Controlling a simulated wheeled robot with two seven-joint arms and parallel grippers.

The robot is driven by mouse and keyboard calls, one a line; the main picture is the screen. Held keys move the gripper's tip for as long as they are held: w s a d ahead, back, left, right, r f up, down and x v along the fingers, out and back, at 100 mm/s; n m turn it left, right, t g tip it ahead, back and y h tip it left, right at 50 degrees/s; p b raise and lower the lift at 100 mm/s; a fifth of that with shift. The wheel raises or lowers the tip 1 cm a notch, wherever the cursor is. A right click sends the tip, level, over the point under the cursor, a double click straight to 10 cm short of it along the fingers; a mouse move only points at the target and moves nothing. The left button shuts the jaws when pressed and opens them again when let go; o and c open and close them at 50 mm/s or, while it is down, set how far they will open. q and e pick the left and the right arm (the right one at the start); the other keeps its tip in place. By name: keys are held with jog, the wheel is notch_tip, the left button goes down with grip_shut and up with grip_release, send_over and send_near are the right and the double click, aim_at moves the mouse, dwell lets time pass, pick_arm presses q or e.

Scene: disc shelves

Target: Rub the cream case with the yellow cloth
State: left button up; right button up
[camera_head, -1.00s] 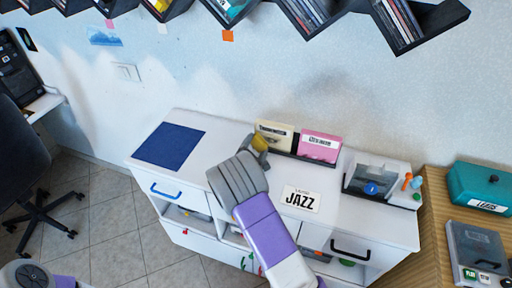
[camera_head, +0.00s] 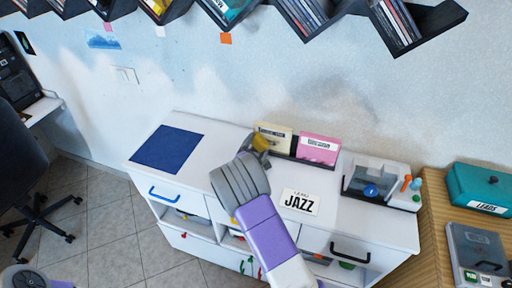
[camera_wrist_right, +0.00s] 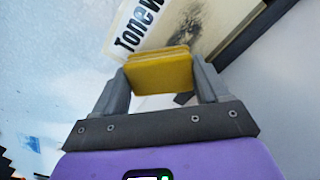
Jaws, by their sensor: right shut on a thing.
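The cream case (camera_head: 274,137) stands upright in a dark holder at the back of the white cabinet, left of a pink case. It also shows in the right wrist view (camera_wrist_right: 222,22), with part of a printed label and a dark smudge on its face. My right gripper (camera_wrist_right: 160,78) is shut on the yellow cloth (camera_wrist_right: 160,72), which is right in front of the cream case. The cloth (camera_head: 261,143) also shows at the case's lower left in the head view. I cannot tell for sure whether it touches.
The pink case (camera_head: 318,149) stands close on the right. A JAZZ card (camera_head: 300,202), a blue mat (camera_head: 167,149) and a grey clear-lidded box (camera_head: 376,183) are on the cabinet top (camera_head: 215,135). Dark shelves (camera_head: 310,18) hang above.

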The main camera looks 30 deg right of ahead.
aim_at(275, 143)
jog(key=shift+s+d+b, duration=0.35)
jog(key=shift+s+d, duration=1.1)
jog(key=shift+s, duration=0.25)
jog(key=shift+s+d+b, duration=0.3)
jog(key=shift+s+d, duration=1.15)
jog(key=shift+s, duration=0.25)
jog(key=shift+w+a, duration=1.05)
jog(key=shift+w, duration=0.15)
jog(key=shift+w+a+b, duration=0.4)
jog(key=shift+w+a, duration=0.55)
jog(key=shift+w, duration=0.2)
jog(key=shift+w+a+b, duration=0.35)
jog(key=shift+w+a, duration=0.6)
jog(key=shift+w, duration=0.2)
jog(key=shift+v, duration=3.05)
